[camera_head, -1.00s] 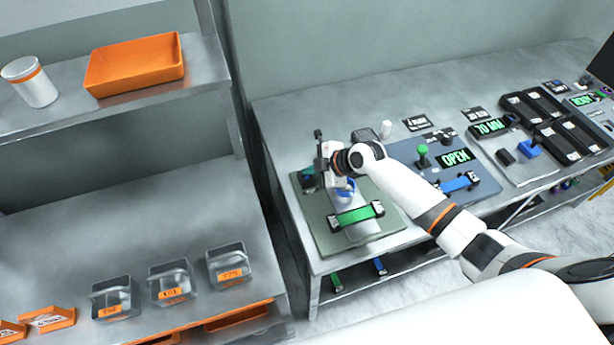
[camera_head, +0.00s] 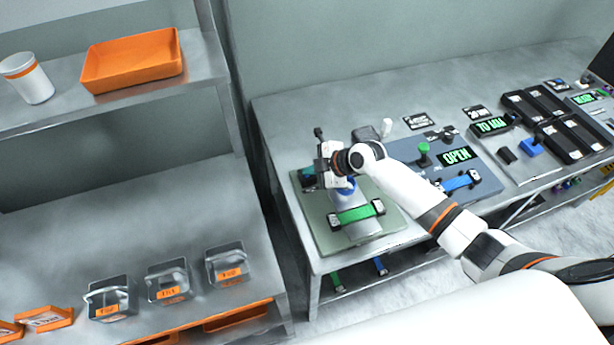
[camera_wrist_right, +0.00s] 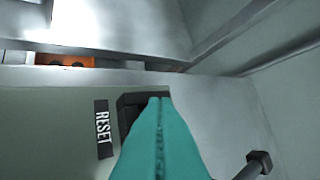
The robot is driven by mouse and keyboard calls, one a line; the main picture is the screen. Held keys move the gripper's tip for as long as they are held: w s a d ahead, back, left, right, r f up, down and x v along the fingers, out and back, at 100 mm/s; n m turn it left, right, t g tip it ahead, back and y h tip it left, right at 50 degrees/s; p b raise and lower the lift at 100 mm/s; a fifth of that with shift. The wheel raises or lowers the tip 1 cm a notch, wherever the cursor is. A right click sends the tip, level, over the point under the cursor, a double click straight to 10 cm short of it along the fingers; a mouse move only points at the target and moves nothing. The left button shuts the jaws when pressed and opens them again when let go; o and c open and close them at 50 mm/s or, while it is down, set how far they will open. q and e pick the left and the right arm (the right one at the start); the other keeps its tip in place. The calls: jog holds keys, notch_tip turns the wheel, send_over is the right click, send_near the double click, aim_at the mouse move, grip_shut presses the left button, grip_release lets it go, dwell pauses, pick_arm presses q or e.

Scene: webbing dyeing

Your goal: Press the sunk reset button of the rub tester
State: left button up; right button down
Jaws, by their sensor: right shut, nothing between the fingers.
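The rub tester (camera_head: 318,222) is a grey-green plate at the left end of the bench, with a green webbing strip (camera_head: 355,214) clamped across its front. My right gripper (camera_head: 325,172) is over its back left part. In the right wrist view the shut teal fingertips (camera_wrist_right: 160,105) lie over a dark square recess (camera_wrist_right: 128,108) beside the RESET label (camera_wrist_right: 103,128). The fingers hide most of the recess and the button in it; I cannot tell whether they touch it. My left gripper is not in view.
A grey-blue station (camera_head: 480,196) with a green knob and an OPEN display stands to the right. The shelf unit at left holds an orange tray (camera_head: 133,62), a white jar (camera_head: 27,78) and several clear bins. A gap separates shelf and bench.

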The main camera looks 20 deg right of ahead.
jog(key=shift+s+f+b, duration=0.5)
jog(key=shift+f+b, duration=0.3)
jog(key=shift+f, duration=0.1)
dwell(1.2)
jog(key=shift+r, duration=0.1)
jog(key=shift+w+r+p, duration=0.3)
jog(key=shift+r, duration=0.1)
jog(key=shift+r, duration=0.1)
jog(key=shift+r, duration=0.25)
jog(key=shift+w+r+p, duration=0.2)
jog(key=shift+r+p, duration=1.65)
jog(key=shift+r, duration=0.65)
